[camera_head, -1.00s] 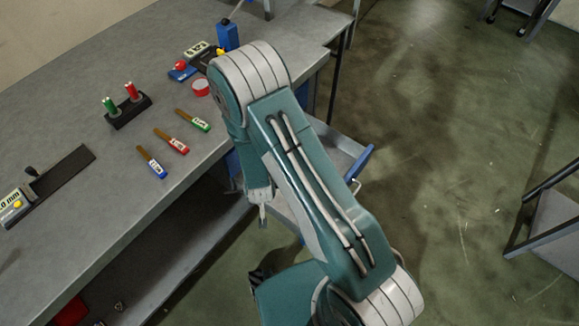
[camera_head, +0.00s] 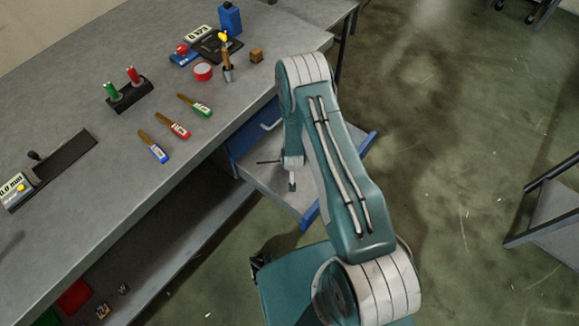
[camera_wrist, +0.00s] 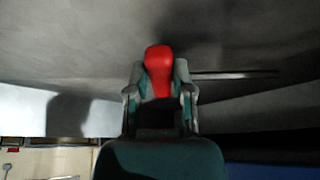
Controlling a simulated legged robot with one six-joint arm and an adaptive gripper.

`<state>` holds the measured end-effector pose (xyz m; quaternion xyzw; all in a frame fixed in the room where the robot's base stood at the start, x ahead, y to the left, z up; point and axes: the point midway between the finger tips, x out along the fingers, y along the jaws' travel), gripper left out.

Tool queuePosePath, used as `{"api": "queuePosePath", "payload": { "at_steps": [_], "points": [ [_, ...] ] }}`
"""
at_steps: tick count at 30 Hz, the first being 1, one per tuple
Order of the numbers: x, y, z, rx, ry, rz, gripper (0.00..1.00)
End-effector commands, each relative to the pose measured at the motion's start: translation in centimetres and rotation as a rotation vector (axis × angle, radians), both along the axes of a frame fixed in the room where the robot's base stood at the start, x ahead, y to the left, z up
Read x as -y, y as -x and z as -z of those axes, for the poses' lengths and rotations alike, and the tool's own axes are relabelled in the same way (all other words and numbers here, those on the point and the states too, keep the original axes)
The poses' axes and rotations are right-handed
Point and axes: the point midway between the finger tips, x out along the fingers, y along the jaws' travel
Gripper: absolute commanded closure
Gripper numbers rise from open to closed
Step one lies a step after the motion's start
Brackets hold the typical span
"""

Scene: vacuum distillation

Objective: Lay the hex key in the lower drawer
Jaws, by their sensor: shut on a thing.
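My gripper (camera_head: 292,184) hangs over the open lower drawer (camera_head: 257,178), with its fingers pointing down. In the wrist view my gripper (camera_wrist: 159,92) is shut on the hex key's red part (camera_wrist: 159,70), which sits between the two fingers. In the head view the dark shaft of the hex key (camera_head: 267,162) shows left of the gripper. The drawer has a grey tray and a blue front, partly hidden behind my arm. I cannot tell the exact height of the key above the tray.
The grey bench (camera_head: 110,170) overhangs on the left, above a blue closed drawer front (camera_head: 250,137).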

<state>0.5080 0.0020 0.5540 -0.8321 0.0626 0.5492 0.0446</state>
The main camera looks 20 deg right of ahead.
Motion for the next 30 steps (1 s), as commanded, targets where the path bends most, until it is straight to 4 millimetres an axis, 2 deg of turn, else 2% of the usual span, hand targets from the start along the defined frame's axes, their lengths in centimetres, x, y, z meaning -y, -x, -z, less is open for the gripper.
{"api": "queuePosePath", "payload": {
  "at_steps": [1,4,14,15,17,30],
  "points": [
    [-0.1,0.2,1.0,-0.004,0.000,-0.002,1.00],
    [-0.1,0.2,2.0,-0.003,0.000,-0.001,1.00],
    [-0.1,0.2,2.3,-0.002,0.000,-0.001,1.00],
    [-0.1,0.2,2.4,-0.003,0.000,-0.001,0.61],
    [-0.1,0.2,2.4,-0.003,0.000,-0.001,0.35],
    [-0.2,0.2,2.0,-0.001,-0.001,-0.001,0.35]
  ]
}}
